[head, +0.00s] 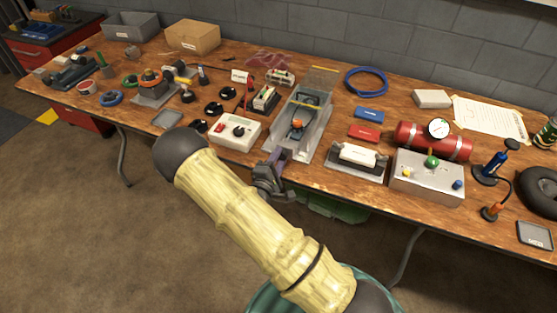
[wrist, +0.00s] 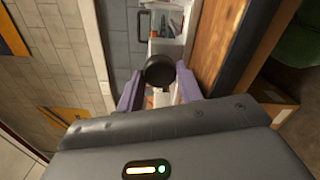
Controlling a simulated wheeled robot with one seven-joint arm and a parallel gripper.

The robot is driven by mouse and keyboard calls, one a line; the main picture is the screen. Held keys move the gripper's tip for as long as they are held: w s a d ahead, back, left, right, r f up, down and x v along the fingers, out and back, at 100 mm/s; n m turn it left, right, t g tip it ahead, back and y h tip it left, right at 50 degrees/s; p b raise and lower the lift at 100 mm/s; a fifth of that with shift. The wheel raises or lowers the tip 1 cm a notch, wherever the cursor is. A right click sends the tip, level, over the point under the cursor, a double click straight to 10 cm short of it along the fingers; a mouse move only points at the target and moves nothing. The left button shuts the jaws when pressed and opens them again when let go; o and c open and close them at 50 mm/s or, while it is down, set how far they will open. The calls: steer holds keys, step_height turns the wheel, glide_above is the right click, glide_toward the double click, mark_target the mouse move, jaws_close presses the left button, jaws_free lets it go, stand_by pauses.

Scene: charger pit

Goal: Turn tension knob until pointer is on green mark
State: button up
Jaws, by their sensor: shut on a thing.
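A dark round knob (wrist: 160,70), which looks like the tension knob, sits between the two purple fingers of my gripper (wrist: 159,88) in the wrist view. The fingers are shut on it from both sides. In the head view my gripper (head: 279,156) is at the front end of a grey tray-like device (head: 318,132) with a clear raised cover. The knob is hidden there behind my fingers. An orange and dark part (head: 297,125) lies inside the device. I cannot make out the pointer or the green mark in either view.
A white box with a dark knob (head: 238,131) stands just left of the device. A white block on a grey stand (head: 358,156) and a metal box with coloured knobs (head: 428,180) are to the right. The wooden table's front edge (head: 215,156) runs close to my arm.

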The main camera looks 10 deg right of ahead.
steer(key=m+b, duration=0.1)
steer(key=m, duration=0.4)
steer(key=shift+a+f+m, duration=0.1)
steer(key=shift+m, duration=0.2)
steer(key=m+b, duration=0.1)
steer(key=m, duration=0.3)
steer(key=shift+m, duration=0.3)
steer(key=m+b, duration=0.3)
steer(key=m, duration=0.2)
steer(key=m+b, duration=0.3)
steer(key=m, duration=0.2)
steer(key=m+b, duration=0.5)
steer(key=shift+f, duration=0.1)
steer(key=m+b, duration=0.5)
steer(key=b, duration=0.1)
steer(key=shift+s, duration=0.1)
steer(key=m+b, duration=0.3)
steer(key=b, duration=0.1)
steer(key=m+b, duration=0.3)
steer(key=b, duration=0.2)
steer(key=shift+d+f, duration=0.1)
steer(key=shift+d, duration=0.1)
steer(key=m+b, duration=0.2)
steer(key=b, duration=0.1)
steer(key=shift+m, duration=0.3)
steer(key=shift+r+m+b, duration=0.25)
steer(key=shift+m+b, duration=0.05)
steer(key=shift+b, duration=0.15)
